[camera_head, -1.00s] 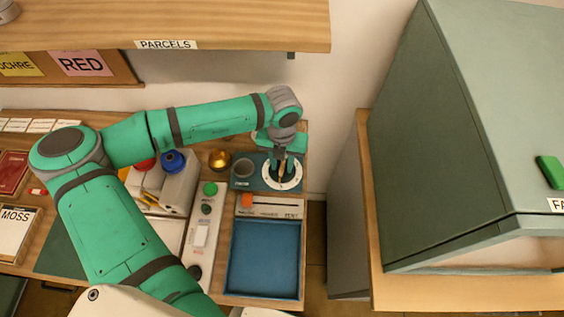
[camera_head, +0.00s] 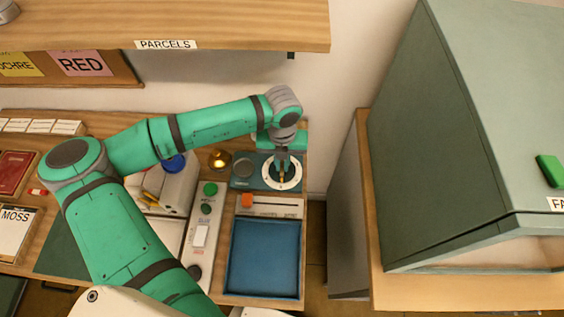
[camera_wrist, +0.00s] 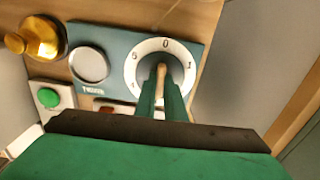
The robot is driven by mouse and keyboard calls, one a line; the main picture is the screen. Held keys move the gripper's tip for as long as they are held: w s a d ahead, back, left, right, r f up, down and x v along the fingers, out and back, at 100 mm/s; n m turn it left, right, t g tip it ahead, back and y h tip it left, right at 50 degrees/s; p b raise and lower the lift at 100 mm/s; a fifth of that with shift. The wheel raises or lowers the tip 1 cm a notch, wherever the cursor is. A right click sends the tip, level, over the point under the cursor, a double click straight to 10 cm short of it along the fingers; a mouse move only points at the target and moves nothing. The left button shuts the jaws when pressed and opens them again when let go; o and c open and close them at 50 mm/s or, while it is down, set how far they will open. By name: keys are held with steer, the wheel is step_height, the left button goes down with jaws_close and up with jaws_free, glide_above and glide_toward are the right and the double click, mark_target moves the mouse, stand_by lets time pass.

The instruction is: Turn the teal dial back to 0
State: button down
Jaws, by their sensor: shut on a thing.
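The dial (camera_head: 268,175) is a white numbered ring on a teal panel (camera_head: 242,184) at the back right of the table. In the wrist view, the white ring (camera_wrist: 132,70) shows a 0 at its top and a 1 to the right. A tan bar-shaped knob (camera_wrist: 161,70) stands at its centre, its far end toward the 0, though the exact alignment is hard to tell. My gripper (camera_head: 283,176) points down over the dial and is shut on the knob. Its fingers (camera_wrist: 161,92) hide the lower part of the ring.
A grey round disc (camera_wrist: 89,65) sits left of the dial on the panel. A brass dome (camera_head: 219,160) stands further left with a bright glow. A green button (camera_head: 210,188) and a blue tray (camera_head: 264,258) lie nearer. A large green cabinet (camera_head: 430,150) stands right.

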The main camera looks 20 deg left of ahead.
steer(key=n, duration=0.4)
steer(key=shift+s+f+n, duration=0.1)
steer(key=shift+s+n, duration=0.1)
steer(key=shift+n, duration=0.1)
steer(key=n, duration=0.4)
steer(key=shift+d+n, duration=0.1)
steer(key=shift+n, duration=0.2)
steer(key=n, duration=1.8)
steer(key=shift+w, duration=0.1)
steer(key=n, duration=0.4)
steer(key=shift+n, duration=2.2)
